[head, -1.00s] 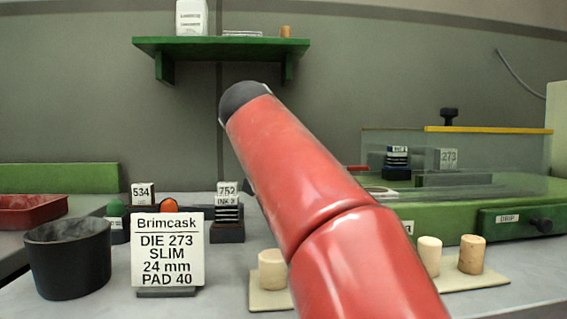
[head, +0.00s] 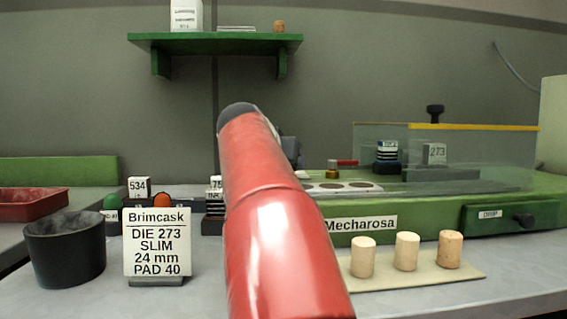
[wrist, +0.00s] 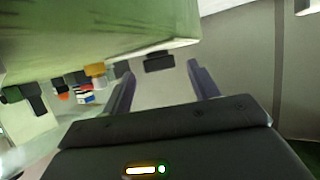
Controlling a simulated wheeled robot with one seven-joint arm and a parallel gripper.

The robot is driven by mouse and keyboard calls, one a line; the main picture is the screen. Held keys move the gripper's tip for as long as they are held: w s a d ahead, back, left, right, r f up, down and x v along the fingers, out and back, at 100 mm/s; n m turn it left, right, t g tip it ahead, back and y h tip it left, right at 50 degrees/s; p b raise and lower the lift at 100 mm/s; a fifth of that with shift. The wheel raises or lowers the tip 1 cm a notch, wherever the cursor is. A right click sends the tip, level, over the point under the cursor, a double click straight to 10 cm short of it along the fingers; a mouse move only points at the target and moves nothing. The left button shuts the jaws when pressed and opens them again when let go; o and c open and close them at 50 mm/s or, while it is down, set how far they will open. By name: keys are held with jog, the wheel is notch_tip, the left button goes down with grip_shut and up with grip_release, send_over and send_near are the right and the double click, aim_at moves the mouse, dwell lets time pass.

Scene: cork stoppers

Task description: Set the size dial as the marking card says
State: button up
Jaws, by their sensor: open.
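The marking card (head: 157,242) stands on the bench at the left and reads "Brimcask, DIE 273, SLIM, 24 mm, PAD 40". The green machine (head: 440,222) labelled "Mecharosa" is at the right. I cannot make out a size dial for certain in the head view. My gripper (wrist: 161,68) is open and empty in the wrist view. A dark block-like part (wrist: 159,62) shows beyond and between its fingers, by the edge of a green body (wrist: 90,40); I cannot tell whether it is the dial. In the head view my red arm hides most of the gripper.
Several corks, such as the right one (head: 450,249), stand on a pale board (head: 425,282). A black bin (head: 65,250) is left of the card. A clear guard (head: 470,150) covers the machine's right part, above a drawer (head: 510,217). A shelf (head: 215,42) hangs behind.

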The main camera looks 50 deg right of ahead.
jog(key=shift+x, duration=0.8)
jog(key=c, duration=1)
jog(key=shift+s+d+n+t+y+p, duration=0.15)
jog(key=shift+n+t+y+p, duration=0.2)
jog(key=shift+n+t, duration=0.3)
